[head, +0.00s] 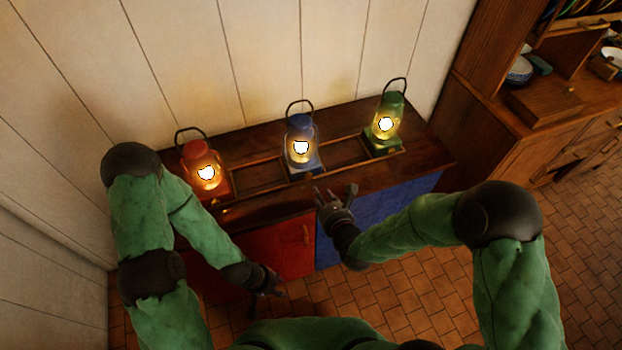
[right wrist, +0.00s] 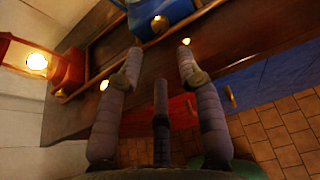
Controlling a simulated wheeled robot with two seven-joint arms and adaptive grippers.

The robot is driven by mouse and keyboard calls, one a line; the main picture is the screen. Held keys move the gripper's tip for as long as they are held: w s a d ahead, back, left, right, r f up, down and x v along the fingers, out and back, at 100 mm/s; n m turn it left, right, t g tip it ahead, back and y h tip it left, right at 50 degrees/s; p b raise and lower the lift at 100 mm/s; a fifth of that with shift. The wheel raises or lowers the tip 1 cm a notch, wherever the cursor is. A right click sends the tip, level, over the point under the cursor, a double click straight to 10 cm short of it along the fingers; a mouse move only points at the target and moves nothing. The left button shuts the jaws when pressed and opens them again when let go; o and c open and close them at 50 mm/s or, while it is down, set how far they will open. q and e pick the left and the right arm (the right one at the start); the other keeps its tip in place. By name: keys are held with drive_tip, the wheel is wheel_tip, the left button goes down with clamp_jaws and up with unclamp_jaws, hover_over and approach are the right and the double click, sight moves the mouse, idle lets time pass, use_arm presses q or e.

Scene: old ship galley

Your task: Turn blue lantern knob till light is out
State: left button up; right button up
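The blue lantern (head: 301,146) stands in the middle of the cabinet top, between the other two lanterns, and its light is on. In the right wrist view its blue base (right wrist: 165,12) shows at the top, with a round brass knob (right wrist: 158,23) on the near face. My right gripper (head: 336,192) is open and empty, in front of and below the blue lantern. In the right wrist view its fingertips (right wrist: 160,62) are spread on either side of the knob's line, apart from it. My left gripper (head: 268,285) hangs low before the red door, its fingers apart and empty.
A lit red lantern (head: 201,168) stands at the left and a lit green lantern (head: 385,124) at the right. A low wooden rail (head: 345,165) runs along the cabinet top (head: 425,150). A wooden dresser (head: 535,125) is at the far right.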

sight(309, 178)
drive_tip(key=b+x, duration=0.2)
drive_tip(key=x, duration=0.8)
drive_tip(key=shift+w+f, duration=0.1)
drive_tip(key=shift+f, duration=0.05)
clamp_jaws()
